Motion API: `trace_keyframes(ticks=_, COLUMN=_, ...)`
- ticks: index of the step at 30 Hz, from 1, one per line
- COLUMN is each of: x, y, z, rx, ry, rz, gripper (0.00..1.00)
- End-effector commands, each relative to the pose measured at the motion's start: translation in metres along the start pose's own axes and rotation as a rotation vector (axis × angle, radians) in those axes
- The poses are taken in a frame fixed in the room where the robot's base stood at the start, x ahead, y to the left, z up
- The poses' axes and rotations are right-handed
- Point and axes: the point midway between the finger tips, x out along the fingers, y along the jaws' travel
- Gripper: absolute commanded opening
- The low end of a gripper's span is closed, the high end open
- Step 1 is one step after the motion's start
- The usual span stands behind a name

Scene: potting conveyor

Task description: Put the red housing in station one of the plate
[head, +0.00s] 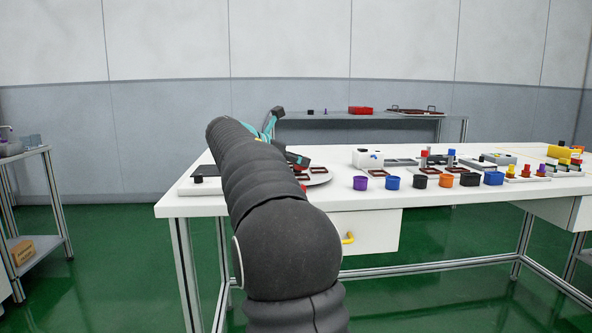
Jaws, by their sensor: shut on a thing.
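The plate (322,180) is a pale round disc on the white table, with square dark red-brown frames on it. My arm covers its left part. My gripper (297,160) shows only in part past my arm, at the plate's far left side. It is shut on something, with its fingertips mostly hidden. A small bit of red (303,187), which looks like the red housing, shows at my arm's edge by the plate. I cannot tell whether it touches the plate or which station it is at.
Small coloured parts fill the right side. A back bench (345,115) holds a red box (360,110).

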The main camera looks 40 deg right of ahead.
Motion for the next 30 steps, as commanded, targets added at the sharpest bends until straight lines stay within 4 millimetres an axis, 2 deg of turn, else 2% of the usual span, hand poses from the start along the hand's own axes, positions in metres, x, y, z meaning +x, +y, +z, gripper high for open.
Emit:
trace_keyframes(ticks=1, x=0.004, y=-0.001, z=-0.01, rx=-0.003, ry=0.001, rz=-0.001, gripper=0.22)
trace_keyframes(ticks=3, x=0.007, y=-0.002, z=-0.017, rx=-0.002, ry=0.001, rz=-0.001, gripper=0.22)
trace_keyframes(ticks=10, x=0.008, y=-0.002, z=-0.019, rx=0.0, ry=0.001, rz=-0.001, gripper=0.22)
trace_keyframes(ticks=11, x=0.008, y=-0.002, z=-0.019, rx=0.0, ry=0.001, rz=-0.001, gripper=0.44)
trace_keyframes(ticks=13, x=0.008, y=-0.002, z=-0.019, rx=0.0, ry=0.001, rz=-0.001, gripper=0.62)
trace_keyframes(ticks=14, x=0.008, y=-0.002, z=-0.019, rx=0.0, ry=0.001, rz=-0.001, gripper=0.64)
trace_keyframes(ticks=24, x=0.005, y=-0.001, z=-0.019, rx=0.0, ry=0.001, rz=0.0, gripper=0.64)
trace_keyframes(ticks=30, x=-0.019, y=-0.001, z=-0.018, rx=-0.001, ry=0.0, rz=0.003, gripper=0.64)
